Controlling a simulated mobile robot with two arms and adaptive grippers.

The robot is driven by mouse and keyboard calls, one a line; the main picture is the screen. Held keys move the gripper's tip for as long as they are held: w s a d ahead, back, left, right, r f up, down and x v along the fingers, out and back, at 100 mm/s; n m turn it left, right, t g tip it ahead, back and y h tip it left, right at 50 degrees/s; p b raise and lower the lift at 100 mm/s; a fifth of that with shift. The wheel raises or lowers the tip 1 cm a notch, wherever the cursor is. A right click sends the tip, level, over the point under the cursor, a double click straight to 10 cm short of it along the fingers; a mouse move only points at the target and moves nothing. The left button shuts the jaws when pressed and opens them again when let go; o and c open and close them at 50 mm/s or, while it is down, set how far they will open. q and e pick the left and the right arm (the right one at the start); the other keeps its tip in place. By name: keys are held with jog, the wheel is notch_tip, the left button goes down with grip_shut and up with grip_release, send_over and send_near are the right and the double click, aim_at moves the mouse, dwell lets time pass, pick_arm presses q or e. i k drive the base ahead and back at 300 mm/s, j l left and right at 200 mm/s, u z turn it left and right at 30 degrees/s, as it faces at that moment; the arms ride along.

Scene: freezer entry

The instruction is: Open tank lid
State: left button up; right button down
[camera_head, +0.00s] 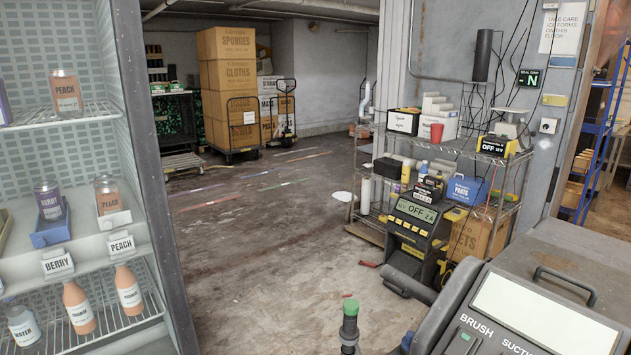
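A grey floor-cleaning machine fills the lower right corner of the head view. Its control panel (545,320) has a pale screen and the words BRUSH and SUCT, the rest cut off. Behind the panel is a dark grey flat top that looks like the tank lid (590,255), with a black bar handle (565,284) on it. The lid lies down flat, with no gap visible, and its right side runs out of the picture. Neither of my grippers is in view.
A green-capped dark post (350,320) stands left of the machine. A wire shelf (465,148) with boxes and a device reading OFF (417,213) stands behind it. A shelf unit (60,250) with jars and bottles is at left. The middle floor (250,240) is mostly clear.

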aim_at(605, 289)
jog(key=i+j+z, duration=0.1)
jog(key=z, duration=1.9)
jog(key=j+z, duration=0.15)
jog(key=j, duration=0.25)
jog(key=k+j+z, duration=0.2)
jog(key=j, duration=0.15)
jog(key=j+z, duration=0.15)
jog(key=j, duration=0.25)
jog(key=j+z, duration=0.2)
jog(key=j, duration=0.2)
jog(key=k+j+z, duration=0.15)
jog(key=k+j, duration=0.05)
jog(key=j, duration=0.1)
